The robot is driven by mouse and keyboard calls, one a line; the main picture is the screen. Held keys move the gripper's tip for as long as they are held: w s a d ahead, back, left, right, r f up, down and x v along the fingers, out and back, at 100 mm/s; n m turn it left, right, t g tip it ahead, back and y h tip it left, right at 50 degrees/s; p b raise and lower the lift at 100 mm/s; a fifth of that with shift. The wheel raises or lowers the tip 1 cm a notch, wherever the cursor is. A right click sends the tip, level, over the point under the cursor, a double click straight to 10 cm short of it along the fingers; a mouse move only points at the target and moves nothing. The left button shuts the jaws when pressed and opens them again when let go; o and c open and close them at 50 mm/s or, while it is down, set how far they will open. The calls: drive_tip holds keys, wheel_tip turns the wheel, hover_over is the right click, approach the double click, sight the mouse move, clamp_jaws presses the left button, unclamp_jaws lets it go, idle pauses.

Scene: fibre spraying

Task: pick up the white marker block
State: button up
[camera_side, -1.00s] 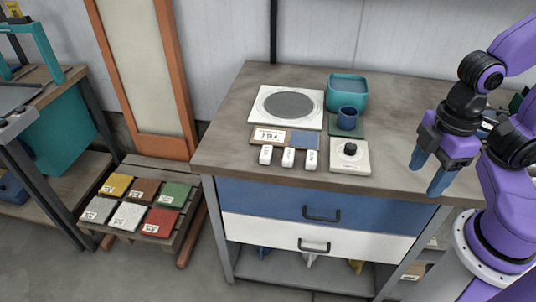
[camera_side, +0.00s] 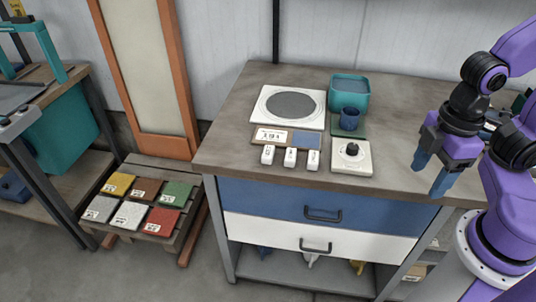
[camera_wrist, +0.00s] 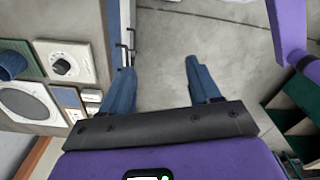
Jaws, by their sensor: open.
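Three small white blocks with dark markings stand in a row near the front edge of the workbench: a left one (camera_side: 268,155), a middle one (camera_side: 290,158) and a right one (camera_side: 313,160). The markings are too small to read, so I cannot tell which is the marker block. My gripper (camera_side: 431,174) is open and empty, at the bench's right end, well right of the blocks. In the wrist view its blue fingers (camera_wrist: 158,70) are spread over the floor beside the bench, and the blocks are partly hidden behind the left finger.
A white plate with a black knob (camera_side: 351,156) lies between the blocks and my gripper. Behind are a label panel (camera_side: 270,136), a round-topped scale (camera_side: 262,106), a blue cup (camera_side: 350,119) and a teal bin (camera_side: 349,94). The bench top right of the knob plate is clear.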

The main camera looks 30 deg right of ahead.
drive_tip(key=w+a+f+n+t+h, duration=0.5)
drive_tip(key=w+a+n, duration=0.2)
drive_tip(key=w+a, duration=0.55)
drive_tip(key=w+a+f+n+t+h, duration=0.45)
drive_tip(key=w+a+n, duration=0.25)
drive_tip(key=w+a, duration=0.5)
approach(268, 153)
drive_tip(key=shift+h, duration=0.25)
drive_tip(key=x, duration=0.5)
drive_tip(key=shift+w+a+f, duration=0.15)
drive_tip(key=shift+w+a, duration=0.1)
drive_tip(key=shift+w, duration=0.1)
drive_tip(key=shift+s+d+x, duration=0.1)
drive_tip(key=shift+x, duration=1.2)
drive_tip(key=shift+s+d+x, duration=0.1)
drive_tip(key=shift+x, duration=1.2)
drive_tip(key=c, duration=1)
